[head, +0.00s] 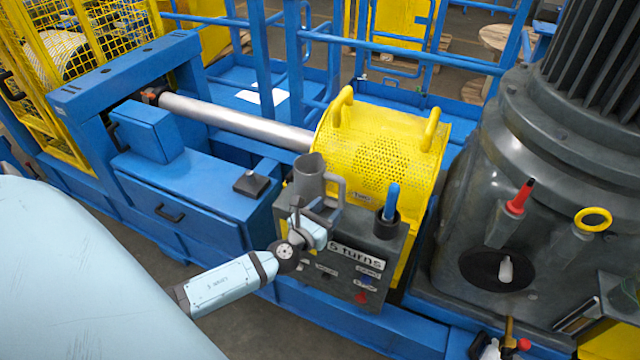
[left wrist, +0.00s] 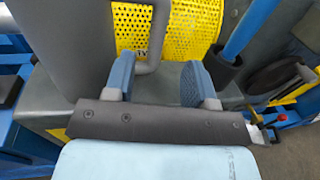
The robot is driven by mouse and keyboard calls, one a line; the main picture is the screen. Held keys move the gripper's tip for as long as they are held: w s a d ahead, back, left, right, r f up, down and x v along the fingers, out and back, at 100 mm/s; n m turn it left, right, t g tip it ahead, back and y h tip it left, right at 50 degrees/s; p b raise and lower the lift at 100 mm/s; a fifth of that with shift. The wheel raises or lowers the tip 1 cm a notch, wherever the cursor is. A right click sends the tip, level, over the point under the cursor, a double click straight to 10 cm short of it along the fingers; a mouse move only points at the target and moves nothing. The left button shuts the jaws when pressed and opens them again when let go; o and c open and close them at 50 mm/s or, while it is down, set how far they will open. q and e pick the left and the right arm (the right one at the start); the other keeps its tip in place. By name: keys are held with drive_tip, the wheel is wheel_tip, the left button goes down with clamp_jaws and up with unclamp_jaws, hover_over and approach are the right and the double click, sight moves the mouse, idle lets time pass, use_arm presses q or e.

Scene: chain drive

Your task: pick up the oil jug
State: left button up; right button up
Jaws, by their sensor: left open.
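The oil jug (head: 309,178) is a grey open-topped jug with a loop handle on its right. It stands upright on top of the grey control box (head: 352,232). In the left wrist view the jug (left wrist: 72,40) fills the upper left, with its handle in the upper middle. My left gripper (head: 318,213) is at the near side of the jug, just below the handle. In the left wrist view the left gripper (left wrist: 158,78) is open, and the lower part of the handle appears between its two blue fingers. I cannot tell whether they touch it. My right gripper is not in view.
A dark cup with a blue-handled tool (head: 391,203) stands right of the jug on the box. A yellow perforated guard (head: 375,150) rises behind, with a silver shaft (head: 235,122) to its left. A large grey gear motor (head: 530,190) stands at right.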

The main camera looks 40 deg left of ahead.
sight(340, 194)
use_arm(q)
drive_tip(key=w, duration=0.3)
drive_tip(key=shift+w, duration=0.35)
drive_tip(key=shift+w+a+r+p, duration=0.1)
drive_tip(key=shift+w+a+p, duration=0.1)
drive_tip(key=shift+w, duration=0.7)
drive_tip(key=shift+w+a+f+p, duration=0.1)
drive_tip(key=shift+w+p, duration=0.1)
drive_tip(key=shift+w, duration=0.65)
drive_tip(key=shift+w+a+r+p, duration=0.1)
drive_tip(key=shift+w+p, duration=0.1)
drive_tip(key=shift+w, duration=0.7)
drive_tip(key=shift+c, duration=0.5)
drive_tip(key=shift+r, duration=0.1)
clamp_jaws()
